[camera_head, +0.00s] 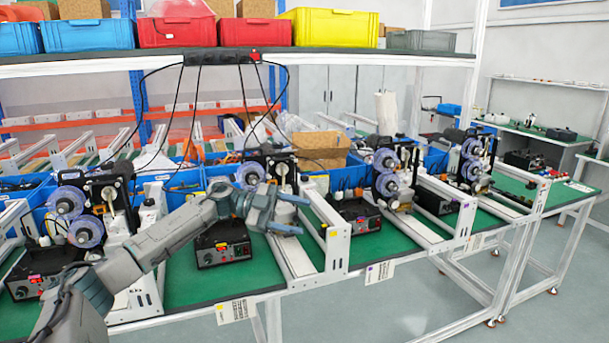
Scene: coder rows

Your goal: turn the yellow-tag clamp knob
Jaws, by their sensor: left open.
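A white tag with a small yellowish mark (236,310) hangs on the front table edge, below the station where my left arm reaches. The coder machine (279,166) of that station stands behind my left gripper, partly covered by it. Its clamp knob cannot be made out clearly; the gripper and wrist cover much of that area. My left gripper (302,215) is open and empty, its fingers pointing right, above the green table and in front of the machine. Whether it touches anything cannot be told. My right gripper is not in view.
A black control box (222,245) sits under my left wrist. A white rail frame (334,240) stands right of the gripper. Similar coder machines stand at left (100,200) and right (392,170). Coloured bins, including a yellow one (333,27), line the shelf above. Green table shows between stations.

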